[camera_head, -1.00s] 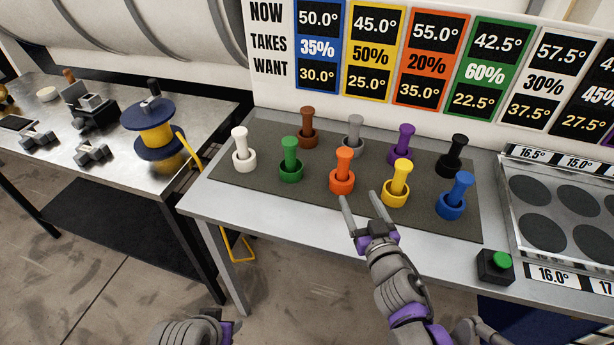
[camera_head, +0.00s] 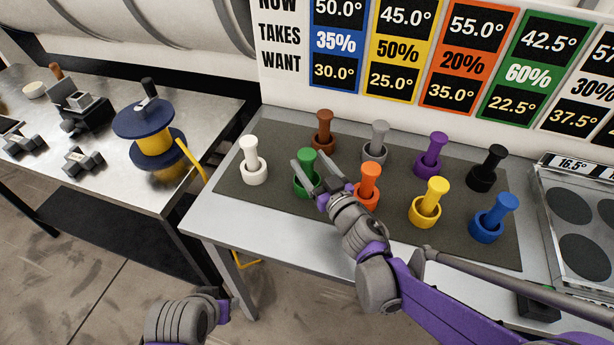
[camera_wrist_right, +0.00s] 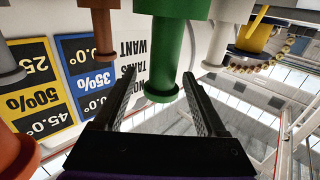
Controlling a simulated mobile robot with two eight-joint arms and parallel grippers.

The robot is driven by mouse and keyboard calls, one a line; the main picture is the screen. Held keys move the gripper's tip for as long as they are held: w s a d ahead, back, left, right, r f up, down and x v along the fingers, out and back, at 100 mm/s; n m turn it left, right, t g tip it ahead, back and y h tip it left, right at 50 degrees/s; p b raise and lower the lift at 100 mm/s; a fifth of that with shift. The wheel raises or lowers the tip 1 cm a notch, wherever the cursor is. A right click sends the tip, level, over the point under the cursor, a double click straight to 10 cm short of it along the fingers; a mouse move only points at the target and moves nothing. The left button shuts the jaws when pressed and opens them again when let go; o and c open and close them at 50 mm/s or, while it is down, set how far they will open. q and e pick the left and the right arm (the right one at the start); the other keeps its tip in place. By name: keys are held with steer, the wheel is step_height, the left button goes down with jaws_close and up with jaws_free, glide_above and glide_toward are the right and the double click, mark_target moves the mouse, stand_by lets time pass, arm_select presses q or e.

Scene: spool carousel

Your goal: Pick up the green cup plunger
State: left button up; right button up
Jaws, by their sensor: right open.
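The green cup plunger (camera_head: 307,157) stands upright in its green cup (camera_head: 303,188) on the dark mat (camera_head: 250,200). My right gripper (camera_head: 308,160) is open at it, one finger on each side of the plunger in the head view. In the right wrist view, which looks upside down, the green plunger (camera_wrist_right: 162,65) shows between and beyond the two spread fingers (camera_wrist_right: 160,100). I see no clear contact. Part of my left arm's end (camera_head: 205,310) is at the bottom; its fingers cannot be made out.
The orange plunger (camera_head: 370,178) stands close to the right of my right gripper. Brown (camera_head: 324,120), white (camera_head: 250,150) and grey (camera_head: 378,135) plungers stand around the green one. Yellow, purple, black and blue ones are farther right. A blue-yellow spool (camera_head: 152,140) is on the left table.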

mark_target(301, 153)
steer(key=x, duration=0.4)
steer(key=shift+w+a+f+p, duration=0.1)
steer(key=shift+w+a+p, duration=0.15)
steer(key=shift+a+p, duration=0.1)
steer(key=shift+s, duration=0.1)
jaws_close()
stand_by(1.0)
